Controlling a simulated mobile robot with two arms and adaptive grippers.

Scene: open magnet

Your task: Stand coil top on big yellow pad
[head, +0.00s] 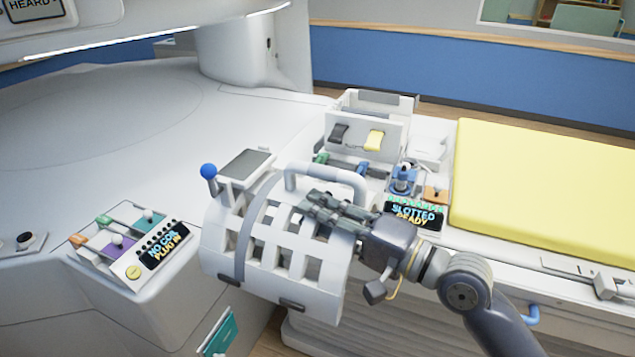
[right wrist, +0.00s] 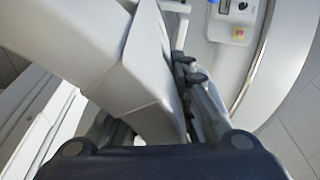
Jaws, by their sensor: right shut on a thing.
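The coil top (head: 246,240) is a white curved cage with rows of openings, a grey band and a loop handle. It is in the middle of the head view, at the near edge of the white table. My right gripper (head: 320,207) is shut on it near the handle; the exact grip spot is partly hidden by the fingers. In the right wrist view the coil top's white side (right wrist: 130,85) is between the fingers. The big yellow pad (head: 540,180) lies flat on the right, apart from the coil top. My left gripper is not in view.
A panel with sliders and a lit display (head: 165,250) is at left. The pad's top is clear.

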